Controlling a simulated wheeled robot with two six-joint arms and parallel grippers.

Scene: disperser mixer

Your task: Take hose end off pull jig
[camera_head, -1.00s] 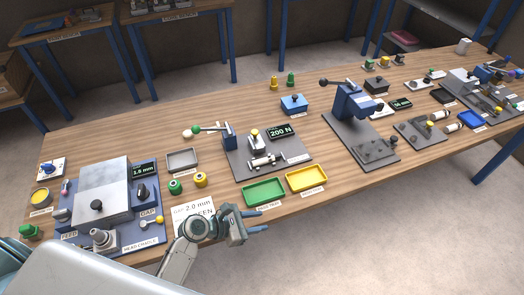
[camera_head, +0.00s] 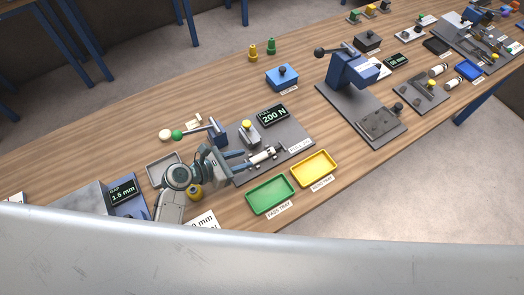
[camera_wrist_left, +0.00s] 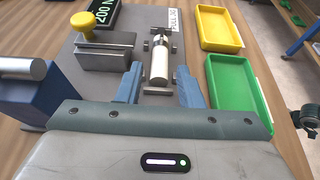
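The pull jig (camera_head: 300,141) is a dark grey plate with a 200 N display, a yellow-knobbed block and a lever with a green knob. The hose end (camera_head: 265,155), a white cylinder with metal ends, lies on it; it also shows upright in the picture in the left wrist view (camera_wrist_left: 159,62). My left gripper (camera_head: 242,160) is open, its blue fingers pointing at the near end of the hose end. In the left wrist view the fingers (camera_wrist_left: 160,92) stand apart on either side of that end, without visible contact. My right gripper is not in view.
A green tray (camera_head: 270,210) and a yellow tray (camera_head: 329,180) sit along the jig's front edge. A grey tray (camera_head: 155,180) is beside my left arm. A blue press (camera_head: 352,75) stands to the right. The jig's lever (camera_wrist_left: 38,85) is close to my left gripper.

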